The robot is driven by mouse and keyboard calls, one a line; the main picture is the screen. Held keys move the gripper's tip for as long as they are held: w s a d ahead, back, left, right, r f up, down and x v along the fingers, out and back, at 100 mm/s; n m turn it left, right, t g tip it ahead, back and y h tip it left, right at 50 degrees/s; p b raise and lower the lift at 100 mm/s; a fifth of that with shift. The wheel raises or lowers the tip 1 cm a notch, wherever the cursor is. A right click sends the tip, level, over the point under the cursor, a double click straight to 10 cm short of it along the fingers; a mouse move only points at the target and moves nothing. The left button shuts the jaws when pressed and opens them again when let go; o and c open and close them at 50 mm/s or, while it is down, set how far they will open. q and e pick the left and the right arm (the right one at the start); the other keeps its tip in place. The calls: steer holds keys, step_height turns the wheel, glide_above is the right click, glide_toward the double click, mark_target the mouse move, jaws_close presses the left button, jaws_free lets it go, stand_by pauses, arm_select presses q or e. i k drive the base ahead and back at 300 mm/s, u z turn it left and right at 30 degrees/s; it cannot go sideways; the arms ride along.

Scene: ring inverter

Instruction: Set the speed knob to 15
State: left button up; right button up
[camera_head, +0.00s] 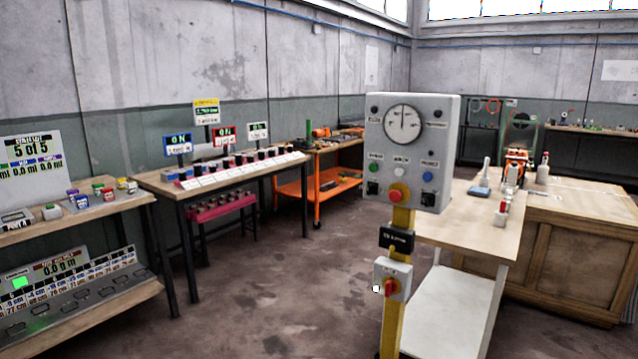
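A grey control panel (444,130) stands on a yellow post (391,325) right of the middle. A round white dial (403,125) with a dark upright pointer is at its top; its numbers are too small to read. Below are a green button (376,168), a white button (399,172), a blue button (427,176) and a large red button (397,194). Neither gripper is in view.
A switch box (404,272) with a red-and-yellow rotary switch (390,288) is lower on the post. A wooden bench (465,230) stands close behind at right. Tables with signs and small items (150,182) line the left. The floor (290,285) left of the post is clear.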

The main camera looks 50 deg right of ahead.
mark_target(372, 189)
steer(key=z, duration=0.05)
steer(key=i, duration=2.25)
steer(key=z, duration=1.25)
steer(key=i, duration=1.15)
steer(key=z, duration=1.3)
